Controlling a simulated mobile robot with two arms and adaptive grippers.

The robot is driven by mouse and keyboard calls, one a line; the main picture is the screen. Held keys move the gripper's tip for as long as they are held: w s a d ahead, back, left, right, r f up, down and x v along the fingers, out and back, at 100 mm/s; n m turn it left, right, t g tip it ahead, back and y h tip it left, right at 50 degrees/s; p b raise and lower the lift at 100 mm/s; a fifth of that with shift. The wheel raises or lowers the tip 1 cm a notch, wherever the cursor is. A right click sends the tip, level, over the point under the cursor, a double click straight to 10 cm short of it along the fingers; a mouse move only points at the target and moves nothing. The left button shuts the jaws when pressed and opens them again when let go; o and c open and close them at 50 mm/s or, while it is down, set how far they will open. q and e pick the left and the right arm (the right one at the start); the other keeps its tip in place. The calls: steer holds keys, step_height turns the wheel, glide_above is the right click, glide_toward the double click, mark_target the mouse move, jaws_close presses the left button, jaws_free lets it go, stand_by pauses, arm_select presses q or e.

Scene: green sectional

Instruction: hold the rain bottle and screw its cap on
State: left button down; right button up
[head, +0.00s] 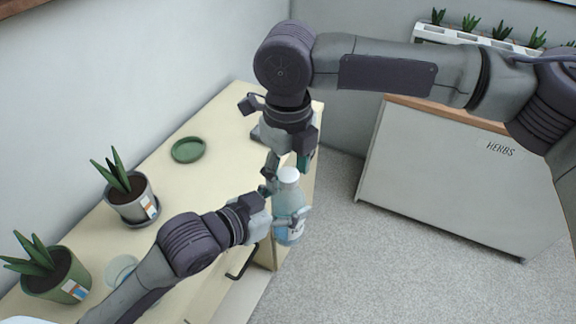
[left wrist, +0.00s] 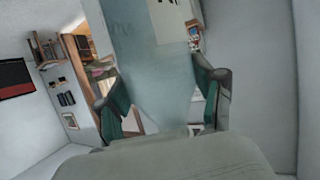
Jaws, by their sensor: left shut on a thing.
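The rain bottle (head: 287,203) is pale blue and translucent with a label low on its side. It stands roughly upright beyond the table's right edge, held by my left gripper (head: 287,213). In the left wrist view the bottle (left wrist: 155,65) fills the space between the two teal fingers (left wrist: 163,100). A whitish round top (head: 289,175) shows at the bottle's upper end; I cannot tell whether it is the cap or the bare neck. My right gripper (head: 287,164) points down just above and behind this top, its fingers apart on either side.
The cream table (head: 215,120) bears a green dish (head: 188,150), a potted plant (head: 131,200) and another plant (head: 55,270) at left. A clear round dish (head: 121,270) is near my left arm. A white cabinet marked HERBS (head: 440,170) stands at right across open floor.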

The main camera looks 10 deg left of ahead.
jaws_close()
steer(key=m, duration=0.5)
steer(key=shift+m, duration=0.4)
steer(key=m, duration=1.7)
steer(key=shift+f, duration=0.1)
steer(key=m, duration=0.6)
steer(key=shift+m, duration=0.4)
steer(key=m, duration=1.7)
steer(key=shift+o, duration=1)
jaws_free()
